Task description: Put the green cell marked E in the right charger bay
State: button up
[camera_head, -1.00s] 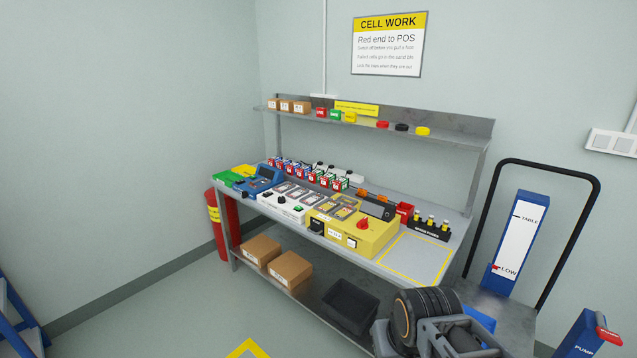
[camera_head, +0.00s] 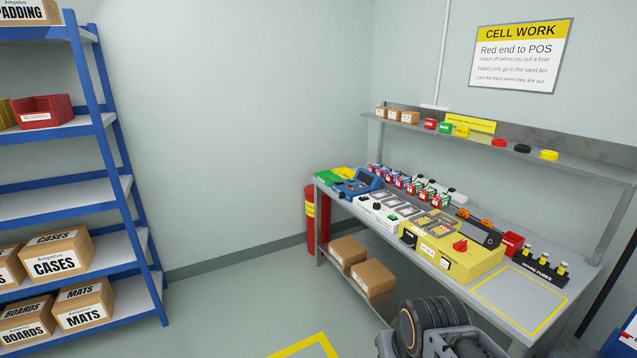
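On the workbench (camera_head: 480,225) a row of small marked cells (camera_head: 408,186) stands at the back, some blue and some with green and red. The marks are too small to read, so I cannot tell which one is E. In front of them lies a white unit (camera_head: 378,212) with framed bays and a yellow unit (camera_head: 470,262) with bays, a red knob and switches. I cannot tell for sure which is the charger. Part of my arm (camera_head: 430,325) shows at the bottom right; no fingertips of my gripper are visible.
A blue rack (camera_head: 150,270) with boxes stands at left. A red extinguisher (camera_head: 318,225) is beside the bench's left end. A yellow-outlined mat area (camera_head: 515,300) on the bench is empty. Spare fuses (camera_head: 545,268) stand behind it. Boxes (camera_head: 370,278) lie on the lower shelf. Floor in front is open.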

aim_at(391, 204)
jog(key=u, duration=0.6)
jog(key=i, duration=2.95)
jog(key=z, duration=1.6)
jog(key=i, duration=0.8)
jog(key=z, duration=0.8)
